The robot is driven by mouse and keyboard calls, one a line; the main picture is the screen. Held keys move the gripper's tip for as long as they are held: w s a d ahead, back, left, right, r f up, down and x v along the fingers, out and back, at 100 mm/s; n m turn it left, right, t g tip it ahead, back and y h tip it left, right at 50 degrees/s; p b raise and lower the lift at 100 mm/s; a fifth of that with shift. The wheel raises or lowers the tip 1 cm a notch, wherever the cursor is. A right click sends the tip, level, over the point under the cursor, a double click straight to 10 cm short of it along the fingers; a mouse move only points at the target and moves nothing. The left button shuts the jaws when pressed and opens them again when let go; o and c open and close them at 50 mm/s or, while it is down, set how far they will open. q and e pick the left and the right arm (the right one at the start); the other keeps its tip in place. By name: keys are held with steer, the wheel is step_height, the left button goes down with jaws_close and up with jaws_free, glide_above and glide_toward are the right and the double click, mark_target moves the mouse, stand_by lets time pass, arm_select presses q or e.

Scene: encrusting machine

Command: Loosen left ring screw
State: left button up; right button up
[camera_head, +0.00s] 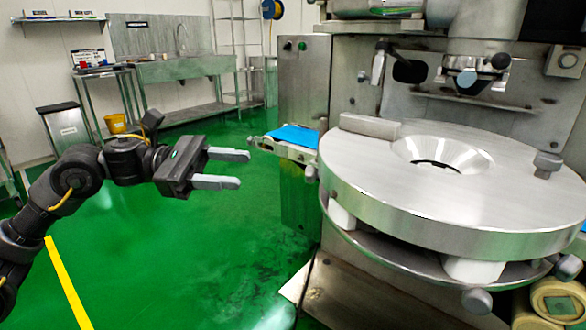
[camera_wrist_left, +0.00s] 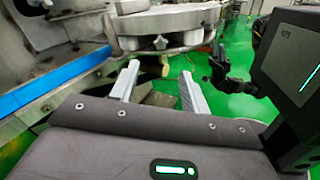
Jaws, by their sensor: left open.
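My left gripper (camera_head: 243,170) is open and empty, over the green floor left of the machine. Its two grey fingers also show spread apart in the left wrist view (camera_wrist_left: 160,68), with nothing between them. The machine has a round steel plate (camera_head: 350,180). Below its front edge are a front knob (camera_head: 477,300) and a right knob (camera_head: 567,266). A nozzle ring (camera_head: 470,63) above has screws: a left one (camera_head: 440,75), a front one (camera_head: 467,82) and a right one (camera_head: 501,62). The gripper is well apart from all of these. Dark arm parts in the left wrist view (camera_wrist_left: 228,77) are partly hidden.
A conveyor with a blue belt (camera_head: 294,136) juts from the machine's left side, just right of my left gripper. A block (camera_head: 369,126) and a knob (camera_head: 547,164) stand on the plate. A sink table (camera_head: 187,68) is behind. The floor (camera_head: 200,245) is clear.

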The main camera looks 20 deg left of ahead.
mark_target(312, 174)
arm_select(q)
steer(key=w+d, duration=0.1)
steer(key=d, duration=1)
steer(key=shift+w, duration=0.3)
steer(key=shift+c, duration=0.4)
steer(key=c, duration=0.9)
